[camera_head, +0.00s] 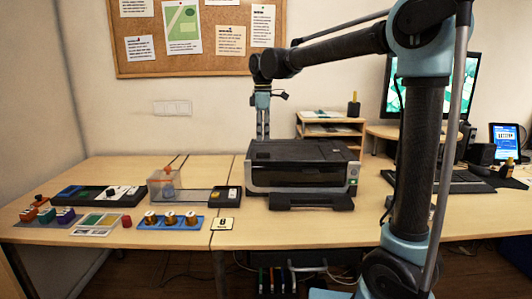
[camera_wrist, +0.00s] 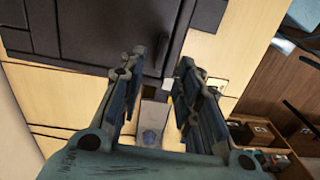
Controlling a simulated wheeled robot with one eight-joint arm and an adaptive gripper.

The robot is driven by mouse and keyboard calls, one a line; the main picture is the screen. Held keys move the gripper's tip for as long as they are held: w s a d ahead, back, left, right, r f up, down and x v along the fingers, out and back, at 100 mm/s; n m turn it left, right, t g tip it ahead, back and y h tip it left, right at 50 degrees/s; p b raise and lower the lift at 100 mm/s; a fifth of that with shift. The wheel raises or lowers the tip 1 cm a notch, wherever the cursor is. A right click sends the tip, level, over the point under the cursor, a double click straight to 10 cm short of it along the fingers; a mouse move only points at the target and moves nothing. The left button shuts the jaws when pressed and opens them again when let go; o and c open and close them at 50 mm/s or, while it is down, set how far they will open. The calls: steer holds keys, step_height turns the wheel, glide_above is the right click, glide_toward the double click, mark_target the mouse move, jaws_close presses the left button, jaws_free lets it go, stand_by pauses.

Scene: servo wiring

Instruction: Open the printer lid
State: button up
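The black and grey printer (camera_head: 315,176) stands on the table near the middle of the head view. Its lid (camera_head: 290,151) looks flat and shut. In the wrist view, the dark printer body (camera_wrist: 100,25) fills the upper left and middle. My gripper (camera_head: 263,136) points down above the printer's left rear part, with its tips close over the top in the head view. In the wrist view, the two fingers of my gripper (camera_wrist: 162,62) stand apart with nothing held between them. Whether a fingertip touches the printer cannot be told.
Left of the printer are a clear box (camera_head: 163,186), a black device (camera_head: 100,193), several knobs on a blue strip (camera_head: 172,223) and small coloured blocks (camera_head: 45,214). A wooden shelf (camera_head: 340,130) stands behind the printer. A monitor (camera_head: 466,90) and keyboard (camera_head: 450,182) are right.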

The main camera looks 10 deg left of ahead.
steer(key=shift+f, duration=3.6)
jaws_close()
steer(key=shift+d, duration=0.1)
